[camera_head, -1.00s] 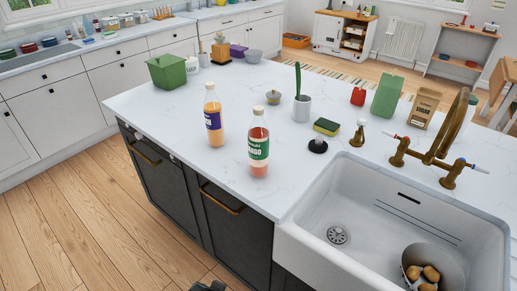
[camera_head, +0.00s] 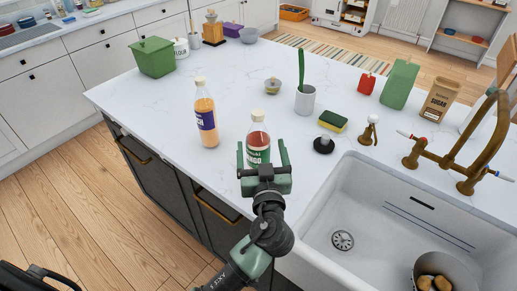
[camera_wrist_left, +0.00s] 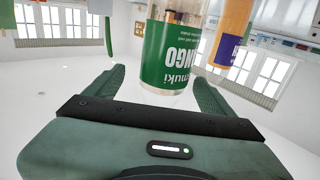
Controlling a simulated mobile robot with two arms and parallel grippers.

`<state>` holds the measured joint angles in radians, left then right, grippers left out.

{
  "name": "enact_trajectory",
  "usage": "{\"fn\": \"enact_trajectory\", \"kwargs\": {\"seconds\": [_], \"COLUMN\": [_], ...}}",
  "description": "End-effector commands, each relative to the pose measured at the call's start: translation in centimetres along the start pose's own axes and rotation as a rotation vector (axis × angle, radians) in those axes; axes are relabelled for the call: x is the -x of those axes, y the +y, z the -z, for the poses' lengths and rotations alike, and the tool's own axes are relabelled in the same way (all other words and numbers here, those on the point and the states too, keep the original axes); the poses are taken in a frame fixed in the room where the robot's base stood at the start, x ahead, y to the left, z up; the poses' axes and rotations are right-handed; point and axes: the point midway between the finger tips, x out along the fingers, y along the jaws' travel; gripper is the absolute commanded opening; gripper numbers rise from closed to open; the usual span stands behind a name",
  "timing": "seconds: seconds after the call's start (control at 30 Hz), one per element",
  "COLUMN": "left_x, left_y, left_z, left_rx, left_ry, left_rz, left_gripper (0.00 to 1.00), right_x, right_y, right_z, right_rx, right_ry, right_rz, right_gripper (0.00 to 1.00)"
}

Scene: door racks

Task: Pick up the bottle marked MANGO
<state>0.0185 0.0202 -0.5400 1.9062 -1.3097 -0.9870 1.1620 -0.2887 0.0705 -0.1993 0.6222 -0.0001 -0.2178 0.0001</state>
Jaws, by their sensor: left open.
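The MANGO bottle (camera_head: 257,142) stands upright on the white counter, with a green label and a pale cap. My left gripper (camera_head: 262,148) is open at its near side, with one finger on each side of the bottle's lower part in the head view. In the left wrist view, the picture is upside down; the green MANGO label (camera_wrist_left: 172,55) shows just beyond and between the open fingers (camera_wrist_left: 158,78), with gaps visible on both sides. The gripper body hides the bottle's base in the head view. My right gripper is not in view.
A bottle with a purple label and orange content (camera_head: 206,115) stands close by on the left. The sink (camera_head: 400,215) lies to the right.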

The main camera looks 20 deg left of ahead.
Motion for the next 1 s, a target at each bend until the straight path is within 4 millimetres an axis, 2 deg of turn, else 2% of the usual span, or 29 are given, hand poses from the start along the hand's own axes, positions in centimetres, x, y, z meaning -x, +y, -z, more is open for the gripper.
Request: {"fn": "enact_trajectory", "kwargs": {"seconds": [0.03, 0.1, 0.2, 0.27, 0.4, 0.5, 0.67, 0.9, 0.97, 1.0], "left_x": [-0.6, -1.5, -3.0, -3.9, -5.2, -5.5, -5.4, -5.4, -5.4, -5.4], "left_y": [-0.1, -0.2, -0.3, -0.4, -0.3, -0.3, -0.3, -0.3, -0.3, -0.3], "left_z": [0.3, 0.5, 0.7, 0.5, 0.2, 0.0, -0.1, -0.1, -0.1, -0.1], "left_rx": [-0.003, -0.005, -0.006, -0.005, -0.003, -0.001, -0.001, -0.001, -0.001, -0.001], "left_ry": [0.000, 0.001, 0.001, 0.000, -0.001, -0.003, -0.003, -0.003, -0.003, -0.003], "left_rz": [0.002, 0.002, 0.003, 0.003, 0.001, 0.002, 0.002, 0.002, 0.002, 0.002], "left_gripper": [0.84, 0.84, 0.84, 0.84, 0.84, 0.84, 0.84, 0.17, 0.01, 0.00], "right_x": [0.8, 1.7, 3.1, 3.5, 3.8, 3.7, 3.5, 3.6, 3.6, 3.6], "right_y": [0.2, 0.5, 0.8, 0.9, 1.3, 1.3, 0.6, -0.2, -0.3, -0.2], "right_z": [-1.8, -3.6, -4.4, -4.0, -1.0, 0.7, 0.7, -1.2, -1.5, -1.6], "right_rx": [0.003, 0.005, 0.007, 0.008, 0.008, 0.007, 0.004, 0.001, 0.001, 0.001], "right_ry": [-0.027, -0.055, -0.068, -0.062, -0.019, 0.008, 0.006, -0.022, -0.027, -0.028], "right_rz": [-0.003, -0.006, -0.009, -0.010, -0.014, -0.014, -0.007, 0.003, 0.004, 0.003], "right_gripper": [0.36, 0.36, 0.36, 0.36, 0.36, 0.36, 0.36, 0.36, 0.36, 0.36]}}
